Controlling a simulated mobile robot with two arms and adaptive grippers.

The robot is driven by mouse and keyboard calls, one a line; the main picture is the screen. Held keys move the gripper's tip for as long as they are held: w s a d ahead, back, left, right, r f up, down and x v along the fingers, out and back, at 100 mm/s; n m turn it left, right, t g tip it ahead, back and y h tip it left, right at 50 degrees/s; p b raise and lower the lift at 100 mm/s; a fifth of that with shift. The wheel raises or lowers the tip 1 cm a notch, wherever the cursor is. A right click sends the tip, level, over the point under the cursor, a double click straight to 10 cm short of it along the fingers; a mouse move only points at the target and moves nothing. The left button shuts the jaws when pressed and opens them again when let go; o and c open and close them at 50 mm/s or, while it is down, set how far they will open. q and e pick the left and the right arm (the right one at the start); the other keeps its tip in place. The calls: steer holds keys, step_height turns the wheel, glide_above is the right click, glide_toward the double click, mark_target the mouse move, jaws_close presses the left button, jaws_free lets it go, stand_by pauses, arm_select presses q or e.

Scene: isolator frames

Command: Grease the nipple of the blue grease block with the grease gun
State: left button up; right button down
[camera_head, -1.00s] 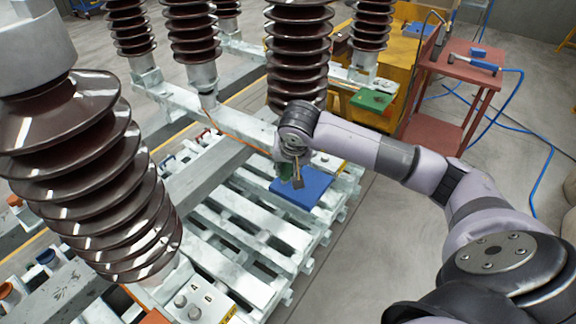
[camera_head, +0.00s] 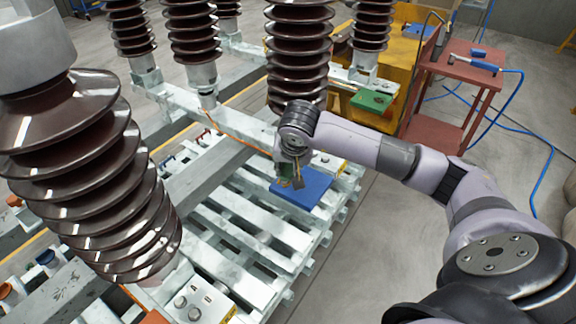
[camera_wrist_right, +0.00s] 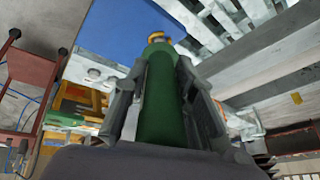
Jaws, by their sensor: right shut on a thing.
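The blue grease block (camera_head: 305,188) lies on the pale slatted frame, under and just right of my right gripper. It also fills the upper left of the right wrist view (camera_wrist_right: 115,28). My right gripper (camera_head: 291,178) is shut on the green grease gun (camera_wrist_right: 162,105), which lies between its two fingers. The gun's brass-coloured tip (camera_wrist_right: 158,37) points toward the block's edge in the wrist view. I cannot tell whether it touches the block. The nipple cannot be made out. My left gripper is not in view.
Tall brown ribbed insulators stand around the frame, one (camera_head: 298,60) close behind my right gripper and a large one (camera_head: 85,170) at the left. A green block (camera_head: 371,101) sits on the frame's far end. A red cart (camera_head: 455,66) with a blue hose stands behind right.

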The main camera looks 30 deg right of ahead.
steer(key=shift+p+v, duration=1.1)
steer(key=shift+v, duration=1)
steer(key=shift+a, duration=0.1)
steer(key=s+a+r+n+y, duration=0.1)
steer(key=s+a+r+n, duration=0.1)
steer(key=a, duration=0.4)
steer(key=s+a+r+n+y, duration=0.2)
steer(key=s+a+r+n, duration=0.1)
steer(key=a+n, duration=0.3)
steer(key=shift+s+a+y, duration=0.3)
steer(key=shift+s+a, duration=0.2)
steer(key=shift+s, duration=0.05)
steer(key=shift+r, duration=0.15)
